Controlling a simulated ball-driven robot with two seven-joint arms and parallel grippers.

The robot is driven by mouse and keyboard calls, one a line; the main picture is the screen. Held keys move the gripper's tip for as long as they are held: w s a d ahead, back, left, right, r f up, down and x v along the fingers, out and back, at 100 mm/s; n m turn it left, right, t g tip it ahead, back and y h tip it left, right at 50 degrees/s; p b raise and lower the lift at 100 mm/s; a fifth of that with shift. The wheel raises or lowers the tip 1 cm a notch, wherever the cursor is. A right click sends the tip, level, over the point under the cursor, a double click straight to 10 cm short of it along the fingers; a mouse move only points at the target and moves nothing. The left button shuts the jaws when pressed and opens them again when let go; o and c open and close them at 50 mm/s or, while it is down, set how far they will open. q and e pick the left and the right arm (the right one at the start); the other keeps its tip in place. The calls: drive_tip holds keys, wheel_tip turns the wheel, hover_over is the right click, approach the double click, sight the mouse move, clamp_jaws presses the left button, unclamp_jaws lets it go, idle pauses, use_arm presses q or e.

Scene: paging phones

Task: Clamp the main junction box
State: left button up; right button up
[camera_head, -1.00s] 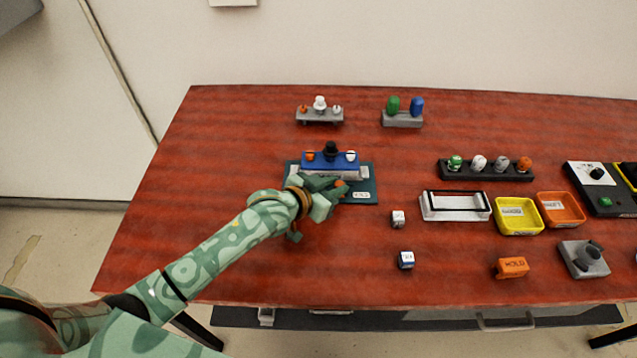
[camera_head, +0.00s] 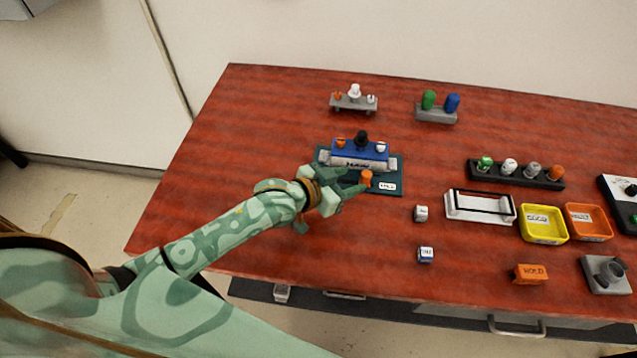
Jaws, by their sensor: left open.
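The main junction box appears to be the blue box (camera_head: 360,151) with orange, black and white knobs on top. It sits in a grey cradle (camera_head: 389,164) on a dark teal plate (camera_head: 397,188) at the middle left of the table. A small upright orange knob (camera_head: 366,178) stands at the plate's front, beside a white label. My left gripper (camera_head: 350,187) is open at the front left of the plate, its fingertips at the orange knob. I cannot tell whether they touch it. The gripper hides the plate's front left part. My right gripper is not in view.
Behind stand a grey rack (camera_head: 354,102) and a block with green and blue pegs (camera_head: 436,112). To the right are a black knob rack (camera_head: 516,173), a white frame (camera_head: 480,207), yellow (camera_head: 543,223) and orange trays (camera_head: 588,221), small cubes (camera_head: 421,213) and an orange HOLD block (camera_head: 530,274).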

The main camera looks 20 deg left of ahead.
use_arm(q)
drive_tip(key=p+v, duration=0.2)
drive_tip(key=v, duration=0.8)
drive_tip(key=shift+s+a+r, duration=0.15)
drive_tip(key=shift+s, duration=0.15)
